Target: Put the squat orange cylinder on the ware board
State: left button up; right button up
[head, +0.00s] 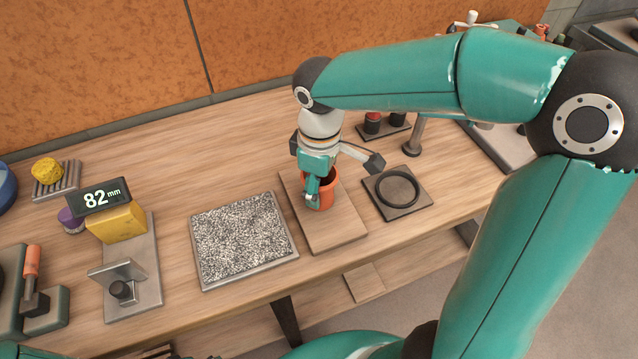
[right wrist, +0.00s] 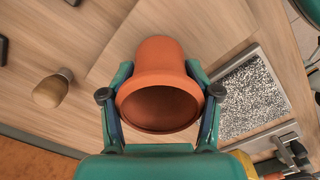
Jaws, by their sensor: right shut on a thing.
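The squat orange cylinder (head: 324,194) is a hollow pot with a dark open mouth. My right gripper (head: 316,190) is shut on it, with a finger on either side in the right wrist view, where the orange cylinder (right wrist: 158,80) shows its open end toward the camera. In the head view it is over the ware board (head: 332,234), a plain wooden board on the bench. I cannot tell whether its base touches the board. Part of the pot is hidden by the gripper. My left gripper is not in view.
Left of the board is a speckled grey tray (head: 240,240). Right of it is a square plate with a black ring (head: 397,190). Behind the ring plate are a small rack (head: 384,128) and a stand (head: 412,150).

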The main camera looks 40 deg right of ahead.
jog(key=o, duration=1.3)
jog(key=shift+r, duration=0.15)
notch_tip(320, 180, up, 11)
jog(key=shift+w+f+p, duration=0.1)
jog(key=shift+p, duration=0.8)
jog(key=shift+r, duration=0.6)
